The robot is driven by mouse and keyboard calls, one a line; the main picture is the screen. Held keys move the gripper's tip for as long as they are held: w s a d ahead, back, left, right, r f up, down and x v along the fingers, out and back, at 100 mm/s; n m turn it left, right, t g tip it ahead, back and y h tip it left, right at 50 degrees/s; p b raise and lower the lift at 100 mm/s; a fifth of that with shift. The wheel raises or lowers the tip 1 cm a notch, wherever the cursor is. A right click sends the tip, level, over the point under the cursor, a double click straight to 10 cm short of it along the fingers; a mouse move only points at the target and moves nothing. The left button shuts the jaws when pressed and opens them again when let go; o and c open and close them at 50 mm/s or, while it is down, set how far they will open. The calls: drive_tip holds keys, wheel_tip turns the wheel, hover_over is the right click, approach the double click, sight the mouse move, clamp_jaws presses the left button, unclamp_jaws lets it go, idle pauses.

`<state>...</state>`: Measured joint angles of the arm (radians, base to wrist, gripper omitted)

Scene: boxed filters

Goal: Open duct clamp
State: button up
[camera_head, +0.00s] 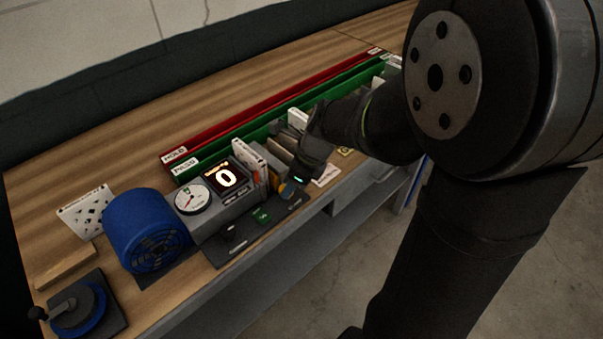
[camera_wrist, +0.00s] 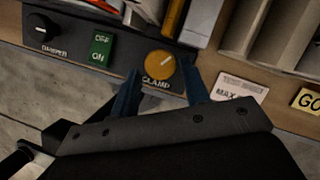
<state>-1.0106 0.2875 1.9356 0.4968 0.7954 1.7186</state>
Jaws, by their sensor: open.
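The yellow-orange clamp knob (camera_wrist: 160,66), above the word CLAMP, sits on the dark control panel in the wrist view. Its pale pointer mark tilts up to the right. My gripper (camera_wrist: 164,80) is open and empty, with one blue finger to the left of the knob and one to the right. The fingertips reach the knob's level in the picture, but I cannot tell whether they touch it. In the head view my gripper (camera_head: 293,183) is at the panel's right end, partly hiding the knob. No clamp band or duct shows clearly.
The panel also holds a damper knob (camera_wrist: 41,29) and a green OFF/ON switch (camera_wrist: 101,47). A MAX card (camera_wrist: 240,87) lies right.

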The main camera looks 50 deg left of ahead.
drive_tip(key=shift+x, duration=0.75)
drive_tip(key=shift+c, duration=0.4)
drive_tip(key=c, duration=0.6)
drive_tip(key=shift+n, duration=0.3)
drive_tip(key=n+g+h, duration=0.1)
drive_tip(key=n, duration=0.2)
drive_tip(key=shift+w+a, duration=0.1)
drive_tip(key=shift+w, duration=0.05)
drive_tip(key=shift+a+n+g+h, duration=0.15)
drive_tip(key=shift+n+h, duration=0.15)
drive_tip(key=shift+n, duration=0.55)
drive_tip(key=shift+n+g+h, duration=0.15)
drive_tip(key=shift+n+h, duration=0.15)
drive_tip(key=shift+n, duration=0.55)
